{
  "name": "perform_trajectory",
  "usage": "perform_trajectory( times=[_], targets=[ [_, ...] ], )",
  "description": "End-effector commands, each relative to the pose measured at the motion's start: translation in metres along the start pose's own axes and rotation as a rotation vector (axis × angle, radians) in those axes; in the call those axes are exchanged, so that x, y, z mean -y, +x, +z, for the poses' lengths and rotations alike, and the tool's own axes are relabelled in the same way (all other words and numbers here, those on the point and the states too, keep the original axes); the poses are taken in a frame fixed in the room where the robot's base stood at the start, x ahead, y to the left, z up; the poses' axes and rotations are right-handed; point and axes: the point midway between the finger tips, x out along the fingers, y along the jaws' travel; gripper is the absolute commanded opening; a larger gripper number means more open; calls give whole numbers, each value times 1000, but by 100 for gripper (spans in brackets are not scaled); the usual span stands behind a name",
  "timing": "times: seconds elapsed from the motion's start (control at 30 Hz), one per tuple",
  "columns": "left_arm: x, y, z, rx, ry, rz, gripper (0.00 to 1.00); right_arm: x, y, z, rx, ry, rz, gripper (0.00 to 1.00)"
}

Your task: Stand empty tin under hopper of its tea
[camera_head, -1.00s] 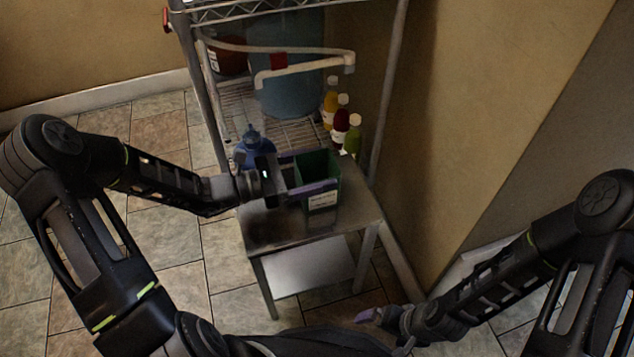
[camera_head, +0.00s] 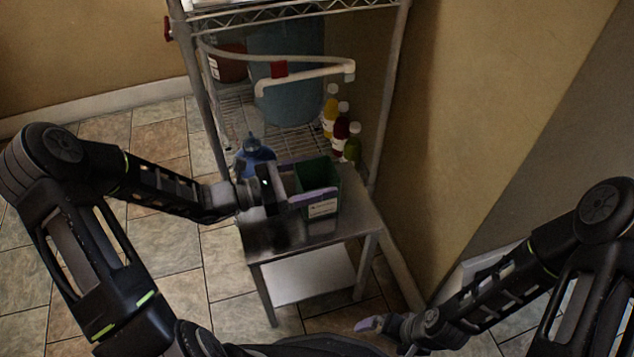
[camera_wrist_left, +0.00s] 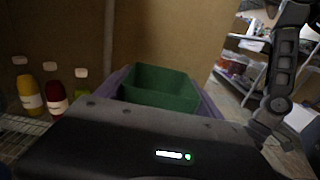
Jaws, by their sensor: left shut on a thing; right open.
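A green open-topped tin (camera_head: 321,172) with a white label (camera_head: 322,208) is upright over the small metal table (camera_head: 350,222). My left gripper (camera_head: 312,180) is shut on it, with a purple finger along each of two sides. I cannot tell whether its base touches the tabletop. The left wrist view shows the tin (camera_wrist_left: 160,88) from above, with its inside looking empty. My right gripper (camera_head: 370,324) is open at the bottom of the head view, away from the table. I cannot make out a hopper for sure.
A wire rack (camera_head: 240,120) behind the table holds a large blue bucket (camera_head: 290,95) and several bottles (camera_head: 340,135). A white pipe (camera_head: 310,74) with a red fitting (camera_head: 279,69) runs in front. A blue jug-like container (camera_head: 255,152) stands beside my left gripper. A wall is at right.

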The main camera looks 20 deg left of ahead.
Motion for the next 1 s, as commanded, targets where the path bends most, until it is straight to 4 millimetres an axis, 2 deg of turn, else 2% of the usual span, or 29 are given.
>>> perform_trajectory(
  times=[0.17, 0.5, 0.6, 1.0],
  targets=[
    [0, 0, 19, 1, 3, 0, 7, 4, -8, 2, 4, -2, -2, 100],
    [0, 0, 83, -1, 4, -1, 7, 16, -28, 7, 17, -10, -8, 100],
    [0, 0, 94, 0, 2, 0, 7, 17, -32, 7, 16, -10, -8, 100],
    [0, 0, 99, 1, 0, 0, 7, 17, -32, 6, 16, -10, -7, 100]
  ],
)
